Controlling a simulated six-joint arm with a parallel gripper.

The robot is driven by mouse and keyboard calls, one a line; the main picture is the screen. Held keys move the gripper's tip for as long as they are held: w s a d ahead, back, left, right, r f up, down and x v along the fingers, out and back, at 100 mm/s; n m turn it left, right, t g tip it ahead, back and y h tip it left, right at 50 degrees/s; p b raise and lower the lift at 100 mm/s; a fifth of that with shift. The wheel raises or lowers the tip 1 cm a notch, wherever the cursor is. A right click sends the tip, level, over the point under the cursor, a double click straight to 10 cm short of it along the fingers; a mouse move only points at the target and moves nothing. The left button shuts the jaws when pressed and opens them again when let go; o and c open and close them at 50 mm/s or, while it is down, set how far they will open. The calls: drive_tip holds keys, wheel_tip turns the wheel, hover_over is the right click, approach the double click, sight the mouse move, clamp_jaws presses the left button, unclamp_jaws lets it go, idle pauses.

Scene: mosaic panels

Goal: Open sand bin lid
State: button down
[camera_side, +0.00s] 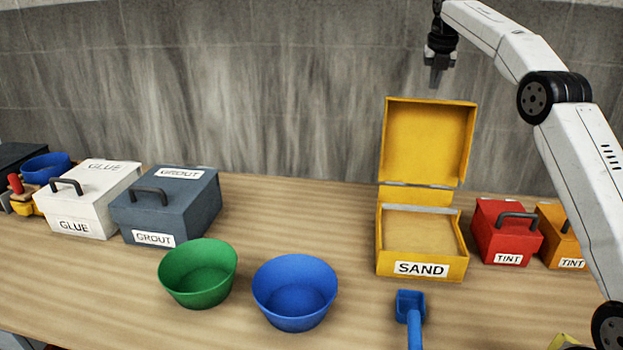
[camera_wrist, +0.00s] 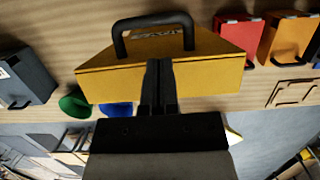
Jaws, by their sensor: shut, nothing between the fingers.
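The yellow sand bin (camera_side: 422,266), labelled SAND, stands on the wooden table right of centre, with pale sand (camera_side: 418,231) inside. Its lid (camera_side: 428,140) stands upright on the rear hinge, wide open, inner face toward the side camera. In the wrist view the yellow lid (camera_wrist: 205,80) and its black handle (camera_wrist: 122,45) show beyond my fingers. My gripper (camera_side: 436,82) is shut and empty, pointing down just above the lid's upper edge; its fingers also show in the wrist view (camera_wrist: 158,75). The handle is hidden in the side view.
A red tint box (camera_side: 492,235) and an orange tint box (camera_side: 553,240) stand right of the bin. Green (camera_side: 198,275) and blue (camera_side: 295,295) bowls and a blue scoop (camera_side: 410,305) are in front. Grout (camera_side: 195,215) and glue (camera_side: 100,205) boxes stand left.

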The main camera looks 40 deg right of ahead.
drive_tip(key=s+r, duration=0.1)
drive_tip(key=r, duration=0.1)
drive_tip(key=s+a+r, duration=0.1)
drive_tip(key=s+r, duration=0.1)
drive_tip(key=shift+s+a+r, duration=0.1)
drive_tip(key=shift+s+a, duration=0.1)
drive_tip(key=s+a+r, duration=0.3)
drive_tip(key=s, duration=0.4)
drive_tip(key=shift+s+a+r, duration=0.25)
drive_tip(key=shift+s+r, duration=0.1)
drive_tip(key=shift+s, duration=0.05)
drive_tip(key=shift+f, duration=0.1)
drive_tip(key=a+f+m, duration=0.6)
drive_tip(key=f+m, duration=0.1)
drive_tip(key=f, duration=0.3)
drive_tip(key=a+f+m, duration=0.6)
drive_tip(key=a+f, duration=0.1)
drive_tip(key=f, duration=0.2)
drive_tip(key=s+a+f+m+y, duration=0.1)
drive_tip(key=s+a+f+m, duration=0.9)
drive_tip(key=s+f+m, duration=0.3)
wheel_tip(320, 180, down, 2)
drive_tip(key=shift+s+a+f+m+t+y, duration=0.2)
drive_tip(key=shift+s+m+t+y, duration=0.15)
drive_tip(key=shift+s, duration=0.5)
